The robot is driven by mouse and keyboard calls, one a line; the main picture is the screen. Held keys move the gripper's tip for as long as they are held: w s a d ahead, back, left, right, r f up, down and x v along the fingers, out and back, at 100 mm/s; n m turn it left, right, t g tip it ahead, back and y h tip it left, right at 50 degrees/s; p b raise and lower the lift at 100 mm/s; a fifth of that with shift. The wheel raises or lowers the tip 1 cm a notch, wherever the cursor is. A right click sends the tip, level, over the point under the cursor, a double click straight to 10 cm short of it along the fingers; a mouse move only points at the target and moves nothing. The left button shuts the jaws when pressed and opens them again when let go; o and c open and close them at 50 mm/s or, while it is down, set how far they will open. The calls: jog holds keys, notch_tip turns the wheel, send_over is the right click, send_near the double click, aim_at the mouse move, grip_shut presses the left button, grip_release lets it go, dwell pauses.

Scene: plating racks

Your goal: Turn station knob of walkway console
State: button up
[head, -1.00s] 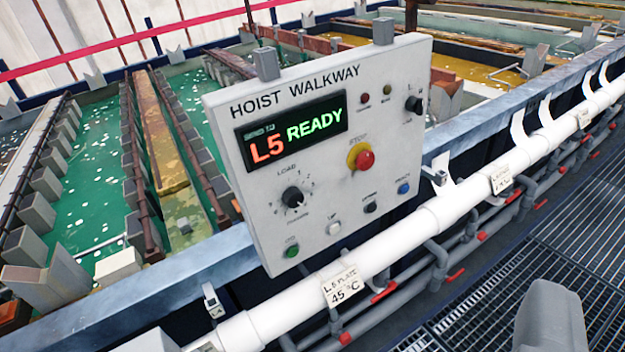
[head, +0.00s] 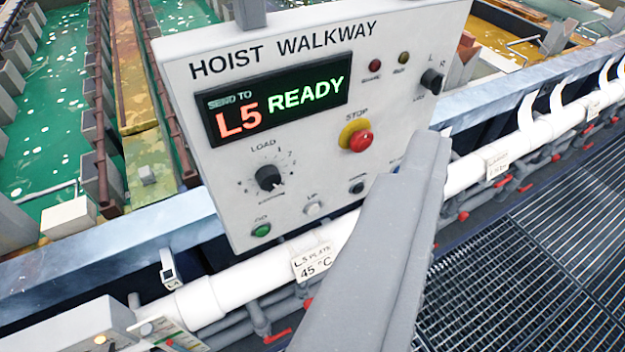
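The walkway console (head: 205,150) is a tilted white panel headed "HOIST WALKWAY". Its display (head: 280,100) reads "SEND TO L5 READY". A black round knob (head: 268,178) on a numbered dial marked LOAD sits below the display; its small lower label is too small to read. Another black selector knob (head: 432,80), with L and R marks, is at the upper right. My gripper (head: 425,155) is a grey shape rising from the bottom, in front of the panel's lower right and right of the dial knob. Its fingers are not clearly told apart, and it hides the blue button.
A red stop button (head: 361,142) on a yellow collar is right of the dial. Green (head: 261,230), white (head: 312,208) and black (head: 356,187) buttons line the bottom. A white pipe (head: 210,300) runs below the console, with grating (head: 530,250) at right.

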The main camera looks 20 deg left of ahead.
aim_at(272, 182)
jog(key=w+d+r+n+t+h+b, duration=0.25)
jog(key=w+n+t+b, duration=0.2)
jog(key=w+n, duration=0.25)
jog(key=w+a+f+n+t+y+b, duration=0.1)
jog(key=w+a+f+n+y+b, duration=0.2)
jog(key=n, duration=0.5)
jog(key=w+a+f+n+t+y, duration=0.1)
jog(key=w+a+f+n+y, duration=0.15)
jog(key=n+y, duration=0.4)
jog(key=a+f+n+g+y+b, duration=0.2)
jog(key=f+n+g+y, duration=0.15)
jog(key=f+n, duration=0.5)
jog(key=w+a+f+n+g+y+b, duration=0.1)
jog(key=a+f+n+g+y+b, duration=0.3)
jog(key=f, duration=0.7)
jog(key=a+f+n+g+y+p, duration=0.1)
jog(key=f+n+g, duration=0.5)
jog(key=f, duration=0.4)
jog(key=shift+n+t, duration=0.5)
jog(key=shift+n, duration=0.2)
jog(key=b+x, duration=0.1)
jog(key=x, duration=1.3)
jog(key=shift+b, duration=0.4)
